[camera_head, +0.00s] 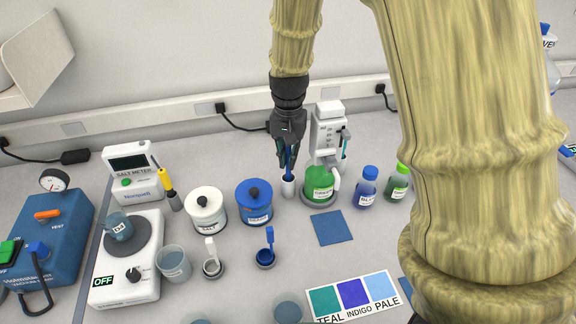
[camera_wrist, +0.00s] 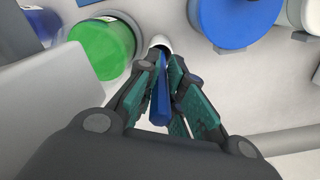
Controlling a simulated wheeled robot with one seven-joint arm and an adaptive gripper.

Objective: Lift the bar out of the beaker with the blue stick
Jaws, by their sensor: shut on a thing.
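My gripper (camera_head: 288,148) points down at the back middle of the bench and is shut on the blue stick (camera_head: 289,160). In the wrist view the stick (camera_wrist: 160,104) lies between the green finger pads of my gripper (camera_wrist: 163,68). The stick's lower end is in or right above a small white holder (camera_head: 288,187); how deep I cannot tell. A labelled beaker (camera_head: 118,228) stands on the dark plate of the white stirrer (camera_head: 124,283) at left, whose display reads OFF. I cannot make out a bar in the beaker.
A green bottle (camera_head: 319,184) stands close right of the holder, before a white dispenser (camera_head: 328,133). Blue (camera_head: 254,203) and white (camera_head: 206,212) lidded jars stand between holder and stirrer. Another beaker (camera_head: 173,264) sits right of the stirrer. A yellow-handled tool (camera_head: 166,182) stands behind it.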

